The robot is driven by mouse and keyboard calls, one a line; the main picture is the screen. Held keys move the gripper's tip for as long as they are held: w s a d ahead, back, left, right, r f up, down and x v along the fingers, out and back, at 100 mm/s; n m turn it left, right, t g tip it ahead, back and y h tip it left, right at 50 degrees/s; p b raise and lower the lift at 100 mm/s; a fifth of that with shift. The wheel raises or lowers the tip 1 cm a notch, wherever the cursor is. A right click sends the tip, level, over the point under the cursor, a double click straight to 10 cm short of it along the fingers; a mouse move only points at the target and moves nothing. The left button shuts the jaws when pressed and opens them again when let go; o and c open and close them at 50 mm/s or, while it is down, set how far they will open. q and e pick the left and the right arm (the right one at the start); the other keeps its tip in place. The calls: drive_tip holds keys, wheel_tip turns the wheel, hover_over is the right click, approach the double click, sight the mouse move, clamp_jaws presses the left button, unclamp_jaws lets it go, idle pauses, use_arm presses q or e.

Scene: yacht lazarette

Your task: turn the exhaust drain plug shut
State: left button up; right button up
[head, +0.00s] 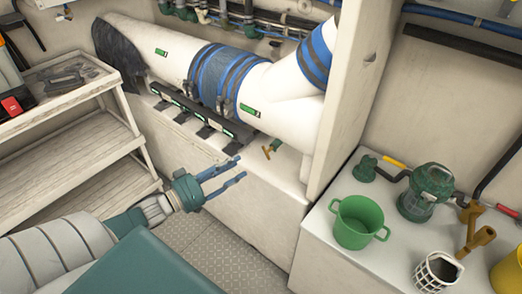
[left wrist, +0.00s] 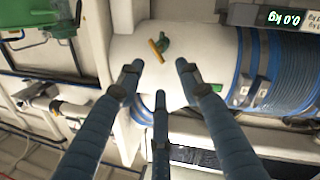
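The exhaust drain plug (head: 271,149) is a small green fitting with a brass-coloured bar handle. It sticks out low on the thick white exhaust pipe (head: 285,95). My left gripper (head: 240,168) is open and empty, its fingers pointing toward the plug from the lower left, with a gap between. In the left wrist view the plug (left wrist: 162,46) shows against the white pipe, ahead of the spread fingertips of the left gripper (left wrist: 160,74). Its bar handle lies slanted there. Nothing hides the plug. My right gripper is not in view.
A white upright panel (head: 345,90) stands right of the plug. A rack of black clamps (head: 200,115) runs below the pipe. Shelves (head: 75,125) stand at left. A green bucket (head: 360,222) and a green strainer (head: 427,190) stand on the right ledge. The floor (head: 230,250) below is clear.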

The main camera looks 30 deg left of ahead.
use_arm(q)
approach(265, 151)
drive_tip(key=w, duration=0.3)
drive_tip(key=x, duration=0.6)
drive_tip(key=shift+s+d+p, duration=0.15)
drive_tip(key=shift+d+p, duration=0.15)
drive_tip(key=shift+d, duration=0.05)
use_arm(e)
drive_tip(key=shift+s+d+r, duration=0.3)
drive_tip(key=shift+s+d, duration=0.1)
use_arm(q)
clamp_jaws()
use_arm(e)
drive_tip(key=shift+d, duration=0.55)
